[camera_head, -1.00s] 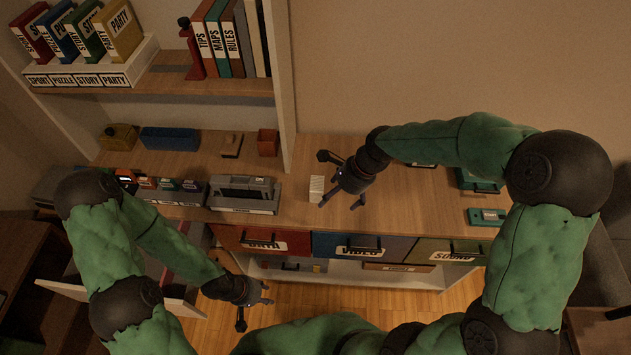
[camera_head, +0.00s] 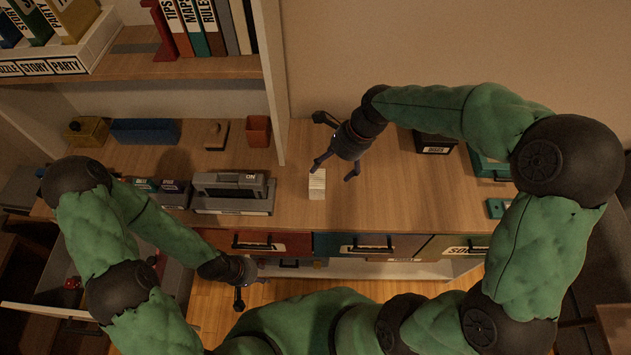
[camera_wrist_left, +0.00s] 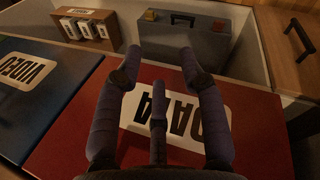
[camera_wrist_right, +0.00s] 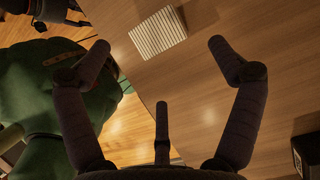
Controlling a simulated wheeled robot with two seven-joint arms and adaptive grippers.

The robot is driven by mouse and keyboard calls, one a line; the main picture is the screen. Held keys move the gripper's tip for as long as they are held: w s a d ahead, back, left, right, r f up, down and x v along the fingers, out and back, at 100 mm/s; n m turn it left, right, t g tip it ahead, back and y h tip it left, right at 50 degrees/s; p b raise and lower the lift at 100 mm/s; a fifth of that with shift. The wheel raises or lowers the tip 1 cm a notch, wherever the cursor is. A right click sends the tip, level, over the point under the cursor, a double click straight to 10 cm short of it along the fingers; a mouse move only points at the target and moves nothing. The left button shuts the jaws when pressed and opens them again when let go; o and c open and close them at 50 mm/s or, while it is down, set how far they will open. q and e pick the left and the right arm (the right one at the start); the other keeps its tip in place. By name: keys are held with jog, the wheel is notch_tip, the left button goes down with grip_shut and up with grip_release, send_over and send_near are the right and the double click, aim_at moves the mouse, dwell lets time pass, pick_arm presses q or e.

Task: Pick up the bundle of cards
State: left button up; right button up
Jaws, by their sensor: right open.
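The bundle of cards looks like a small pale block with thin stripes (camera_head: 317,184). It lies on the wooden counter near its front edge, and it also shows at the top of the right wrist view (camera_wrist_right: 158,32). My right gripper (camera_head: 335,170) is open and empty, with its fingers just behind and to the right of the bundle. In the right wrist view, the bundle lies beyond and between the spread fingertips (camera_wrist_right: 159,44), apart from them. My left gripper (camera_head: 248,286) is low in front of the drawers, open and empty, over the red DATA drawer front (camera_wrist_left: 240,130).
A grey device (camera_head: 232,190) stands left of the bundle. A dark box (camera_head: 435,143) and teal items (camera_head: 497,208) are to the right. Below are a blue VIDEO drawer (camera_head: 365,245) and neighbouring drawers. The counter between bundle and dark box is clear.

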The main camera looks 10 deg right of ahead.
aim_at(320, 178)
jog(key=b+x, duration=0.2)
jog(key=x, duration=0.3)
jog(key=shift+a+f, duration=0.1)
jog(key=shift+f, duration=0.2)
jog(key=b+x, duration=0.3)
jog(key=x, duration=0.2)
jog(key=shift+c, duration=1.1)
jog(key=shift+s, duration=0.1)
jog(key=c, duration=1.2)
